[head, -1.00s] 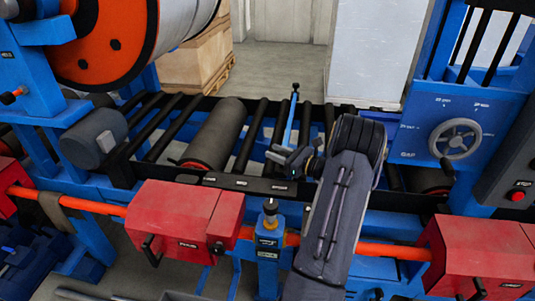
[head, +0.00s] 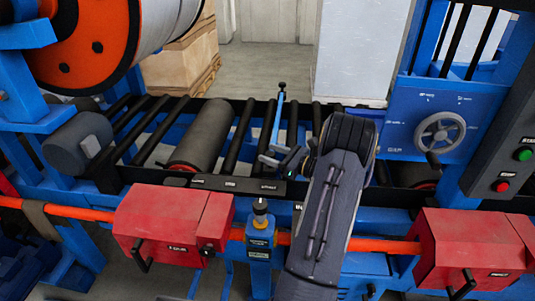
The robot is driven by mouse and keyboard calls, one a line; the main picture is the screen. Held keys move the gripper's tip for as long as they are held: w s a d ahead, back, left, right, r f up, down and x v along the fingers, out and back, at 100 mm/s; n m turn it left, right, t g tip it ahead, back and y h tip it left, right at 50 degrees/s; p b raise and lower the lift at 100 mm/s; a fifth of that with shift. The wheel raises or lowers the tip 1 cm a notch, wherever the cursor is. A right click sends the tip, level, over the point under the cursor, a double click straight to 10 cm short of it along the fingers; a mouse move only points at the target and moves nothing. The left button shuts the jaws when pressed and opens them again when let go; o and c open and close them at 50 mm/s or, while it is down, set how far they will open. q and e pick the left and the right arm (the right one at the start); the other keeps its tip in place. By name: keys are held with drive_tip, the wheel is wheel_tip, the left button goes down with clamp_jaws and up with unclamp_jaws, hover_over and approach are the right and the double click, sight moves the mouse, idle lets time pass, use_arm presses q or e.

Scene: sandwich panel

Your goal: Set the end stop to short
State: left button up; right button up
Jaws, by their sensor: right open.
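A blue upright lever (head: 277,115) with a black knob stands at the roller bed in the head view and looks like the end stop. Its foot is hidden behind my right gripper. A black rail (head: 215,182) with small white labels runs in front of the rollers; the labels are too small to read surely. My right gripper (head: 283,160) is open at the lever's lower part, above the rail's right labels. I cannot tell whether it touches the lever. My right forearm covers the rail to the right. My left gripper is not in view.
A black-topped knob on a blue block (head: 260,225) stands in front of the rail. Red boxes (head: 165,222) and (head: 465,250) sit on an orange bar. A handwheel (head: 440,135) and a button box (head: 508,165) are at the right. A large roll (head: 95,45) hangs upper left.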

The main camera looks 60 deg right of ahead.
drive_tip(key=s, duration=0.4)
drive_tip(key=s+b, duration=0.1)
drive_tip(key=s, duration=0.1)
drive_tip(key=shift+d, duration=0.25)
drive_tip(key=shift+w, duration=0.1)
